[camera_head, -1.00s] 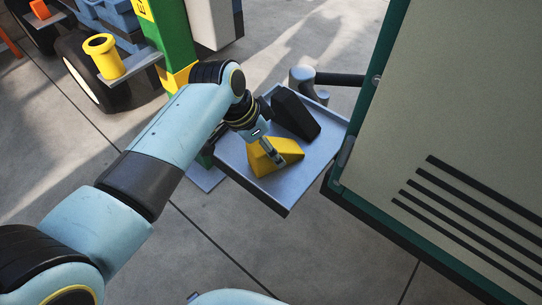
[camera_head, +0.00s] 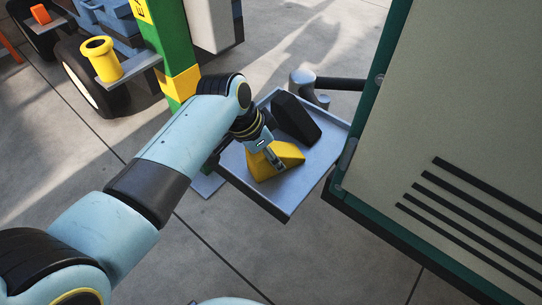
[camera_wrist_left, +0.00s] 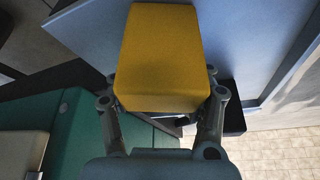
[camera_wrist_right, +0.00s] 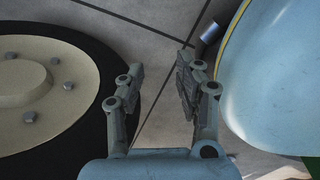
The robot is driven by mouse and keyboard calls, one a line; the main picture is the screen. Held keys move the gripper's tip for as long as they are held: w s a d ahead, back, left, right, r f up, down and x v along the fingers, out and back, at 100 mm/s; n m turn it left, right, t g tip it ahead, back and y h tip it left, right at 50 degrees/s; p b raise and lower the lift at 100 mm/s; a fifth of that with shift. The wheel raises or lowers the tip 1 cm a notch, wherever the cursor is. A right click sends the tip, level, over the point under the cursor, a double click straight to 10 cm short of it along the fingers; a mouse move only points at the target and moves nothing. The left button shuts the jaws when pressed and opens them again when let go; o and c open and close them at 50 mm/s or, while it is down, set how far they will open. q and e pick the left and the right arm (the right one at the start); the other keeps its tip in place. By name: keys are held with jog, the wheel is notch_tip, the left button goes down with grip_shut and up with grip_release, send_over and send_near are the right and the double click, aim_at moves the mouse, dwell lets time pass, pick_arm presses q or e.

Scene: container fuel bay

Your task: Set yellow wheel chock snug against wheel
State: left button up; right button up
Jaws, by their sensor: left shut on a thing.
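The yellow wheel chock (camera_head: 284,155) is over the blue-grey tray (camera_head: 284,203), beside a black wedge (camera_head: 297,118). My left gripper (camera_head: 273,160) is shut on the chock, with a finger on each side; the chock (camera_wrist_left: 160,55) fills the middle of the left wrist view. I cannot tell whether it still touches the tray. A black tyre with a pale rim (camera_head: 82,78) stands at the upper left in the head view. My right gripper (camera_wrist_right: 158,88) is open and empty. Beside it, in the right wrist view, is a wheel with a cream hub (camera_wrist_right: 35,90) and several nuts.
A large cabinet with green edges (camera_head: 440,110) stands close right of the tray. A green and yellow post (camera_head: 178,70) and a yellow cup (camera_head: 104,60) on a bracket stand to the left. Bare concrete floor (camera_head: 90,180) lies between.

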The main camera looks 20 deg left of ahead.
pick_arm(q)
jog(key=c, duration=0.4)
grip_shut()
jog(key=shift+r, duration=0.1)
